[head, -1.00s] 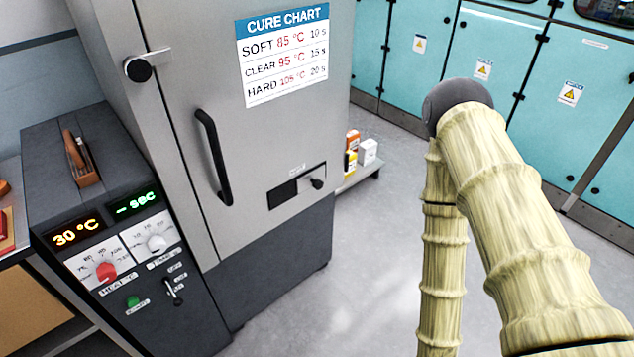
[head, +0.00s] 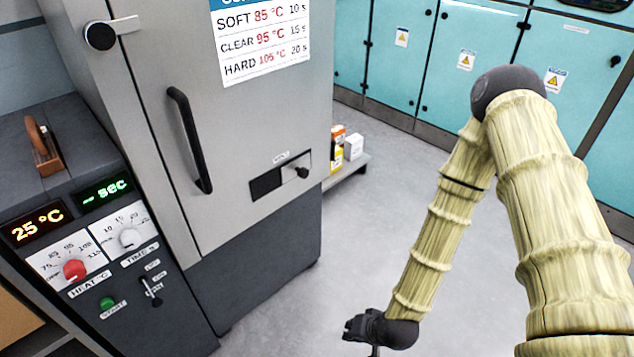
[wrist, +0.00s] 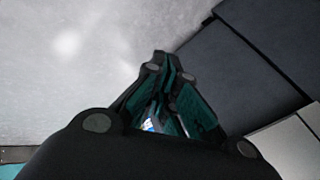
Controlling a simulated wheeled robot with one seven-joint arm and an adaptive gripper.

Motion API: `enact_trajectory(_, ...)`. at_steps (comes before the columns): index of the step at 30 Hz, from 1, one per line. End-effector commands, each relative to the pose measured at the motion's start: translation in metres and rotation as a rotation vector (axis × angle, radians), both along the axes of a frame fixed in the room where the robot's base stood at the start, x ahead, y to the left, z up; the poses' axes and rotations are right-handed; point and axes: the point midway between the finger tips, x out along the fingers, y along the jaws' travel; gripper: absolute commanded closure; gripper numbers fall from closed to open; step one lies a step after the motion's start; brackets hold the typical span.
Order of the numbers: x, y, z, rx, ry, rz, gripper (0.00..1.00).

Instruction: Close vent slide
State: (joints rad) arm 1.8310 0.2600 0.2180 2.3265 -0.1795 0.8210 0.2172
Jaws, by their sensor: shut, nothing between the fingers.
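The vent slide (head: 288,171) is a small framed panel low on the grey oven door (head: 225,130) in the head view. Its left part is a dark opening (head: 265,184), and its black knob (head: 302,172) sits toward the right end. My gripper (head: 375,351) is at the bottom edge of the head view, in front of the oven and well apart from the vent, lower and to its right. Its fingertips are partly cut off there. In the wrist view my gripper (wrist: 168,65) is shut and empty, over the floor and beside dark panels.
A black door handle (head: 190,140) stands out left of the vent. A control panel (head: 100,250) with red and white dials is at the left. Small boxes (head: 345,148) sit on a low shelf behind the oven. The grey floor (head: 385,215) right of the oven is open.

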Motion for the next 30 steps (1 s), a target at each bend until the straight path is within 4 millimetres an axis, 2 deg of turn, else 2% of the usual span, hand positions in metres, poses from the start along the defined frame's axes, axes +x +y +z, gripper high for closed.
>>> enact_trajectory(1,0.029,0.01,-0.008,0.056,-0.054,-0.041,1.0)
enact_trajectory(2,0.045,0.016,-0.005,0.087,-0.082,-0.063,1.0)
enact_trajectory(3,0.067,0.022,0.0,0.131,-0.124,-0.092,1.0)
enact_trajectory(8,0.15,0.04,0.031,0.309,-0.284,-0.205,1.0)
enact_trajectory(12,0.219,0.042,0.072,0.469,-0.427,-0.298,1.0)
enact_trajectory(15,0.262,0.035,0.108,0.584,-0.529,-0.359,1.0)
enact_trajectory(18,0.298,0.024,0.147,0.691,-0.625,-0.408,1.0)
enact_trajectory(21,0.323,0.01,0.181,0.776,-0.702,-0.444,1.0)
enact_trajectory(24,0.337,0.0,0.206,0.834,-0.752,-0.466,1.0)
enact_trajectory(27,0.344,-0.006,0.219,0.864,-0.778,-0.477,1.0)
enact_trajectory(30,0.349,-0.006,0.224,0.872,-0.786,-0.478,1.0)
